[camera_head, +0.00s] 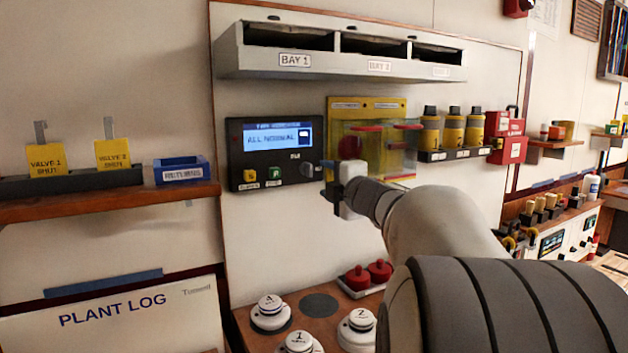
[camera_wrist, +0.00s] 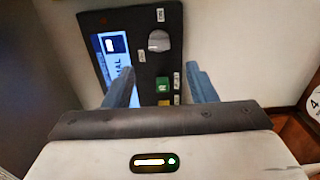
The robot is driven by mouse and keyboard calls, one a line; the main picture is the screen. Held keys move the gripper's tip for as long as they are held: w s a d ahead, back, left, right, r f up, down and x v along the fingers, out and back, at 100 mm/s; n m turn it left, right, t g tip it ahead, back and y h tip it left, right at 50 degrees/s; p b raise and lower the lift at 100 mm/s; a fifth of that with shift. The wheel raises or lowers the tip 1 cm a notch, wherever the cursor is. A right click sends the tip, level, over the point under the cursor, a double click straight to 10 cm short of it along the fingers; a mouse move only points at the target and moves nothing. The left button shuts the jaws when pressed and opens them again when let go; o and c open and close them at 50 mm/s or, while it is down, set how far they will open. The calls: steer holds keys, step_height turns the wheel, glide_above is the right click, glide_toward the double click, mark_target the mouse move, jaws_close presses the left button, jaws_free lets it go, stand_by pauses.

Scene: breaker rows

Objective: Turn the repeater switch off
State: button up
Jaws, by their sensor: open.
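A black panel (camera_head: 272,152) on the wall has a lit screen (camera_head: 278,137) reading "ALL NORMAL". A grey rotary knob (camera_head: 306,169) sits at its lower right; it is probably the repeater switch, but its labels are too small to read. In the wrist view the knob (camera_wrist: 159,40) lies ahead, between the lines of the two fingers. Its turned position cannot be told. My gripper (camera_wrist: 160,76) is open and empty, its blue fingers apart and short of the knob. In the head view my gripper (camera_head: 325,178) is just right of the panel.
A yellow button (camera_head: 250,175) and a green button (camera_head: 275,173) sit left of the knob. A clear-covered yellow box (camera_head: 385,150) is behind my gripper. A shelf with bays (camera_head: 340,62) is above. Yellow-black cylinders (camera_head: 453,130) stand to the right. Round caps (camera_head: 270,308) lie below.

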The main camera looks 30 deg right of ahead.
steer(key=s+a+f+m+g+p, duration=0.5)
steer(key=s+a+f+m+g, duration=0.2)
steer(key=s, duration=0.6)
steer(key=s+a+f+m+g+p, duration=0.5)
steer(key=s+a+f+m+g, duration=0.3)
steer(key=s+a+f+m, duration=0.3)
steer(key=s+a+f, duration=0.1)
steer(key=s+f, duration=0.1)
steer(key=s, duration=0.1)
steer(key=shift+a+m+h, duration=0.3)
steer(key=shift+a, duration=0.1)
